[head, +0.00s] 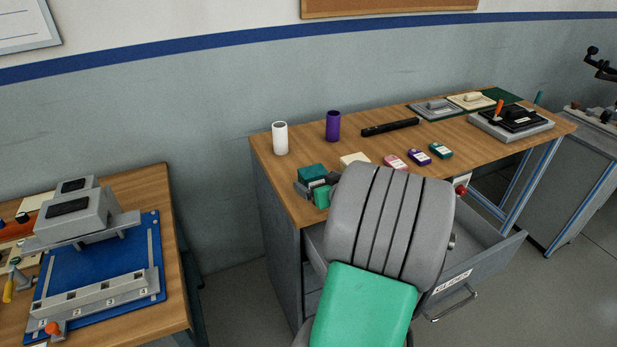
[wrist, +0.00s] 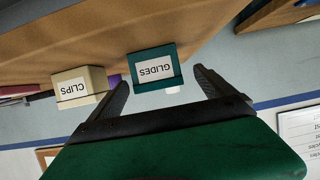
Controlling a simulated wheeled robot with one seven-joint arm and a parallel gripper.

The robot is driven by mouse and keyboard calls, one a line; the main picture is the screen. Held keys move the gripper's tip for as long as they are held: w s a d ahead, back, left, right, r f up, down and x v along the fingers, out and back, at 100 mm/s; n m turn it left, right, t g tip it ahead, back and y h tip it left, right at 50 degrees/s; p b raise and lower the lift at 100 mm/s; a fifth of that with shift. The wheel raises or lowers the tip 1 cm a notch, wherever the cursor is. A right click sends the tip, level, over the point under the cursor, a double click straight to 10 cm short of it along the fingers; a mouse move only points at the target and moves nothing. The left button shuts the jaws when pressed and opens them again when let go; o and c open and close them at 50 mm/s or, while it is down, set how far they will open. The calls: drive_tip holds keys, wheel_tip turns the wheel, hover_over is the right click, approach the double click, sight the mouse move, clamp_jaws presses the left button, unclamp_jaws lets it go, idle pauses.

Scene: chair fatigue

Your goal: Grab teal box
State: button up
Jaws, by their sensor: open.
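The teal box (head: 312,172) stands near the left end of the wooden worktop. In the wrist view the teal box (wrist: 154,70) shows a white label reading GLIDES. My gripper (head: 317,187) is at the near side of the box, partly hidden by my own arm. In the wrist view my open gripper (wrist: 161,79) has one finger to each side of the box in the picture. The box appears between or just beyond the fingertips; I cannot tell how deep it sits. No grip on it shows.
A cream CLIPS box (head: 354,159) stands just right of the teal box and also shows in the wrist view (wrist: 80,88). A white cylinder (head: 280,138) and purple cylinder (head: 333,126) stand behind. An open drawer (head: 480,262) juts out below.

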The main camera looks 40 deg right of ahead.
sight(317, 182)
drive_tip(key=x, duration=0.2)
drive_tip(key=p+x, duration=0.1)
drive_tip(key=x, duration=0.2)
drive_tip(key=shift+s+d+f, duration=0.1)
drive_tip(key=shift+d+f, duration=0.15)
drive_tip(key=shift+f, duration=0.1)
drive_tip(key=shift+c, duration=0.4)
drive_tip(key=c, duration=1.5)
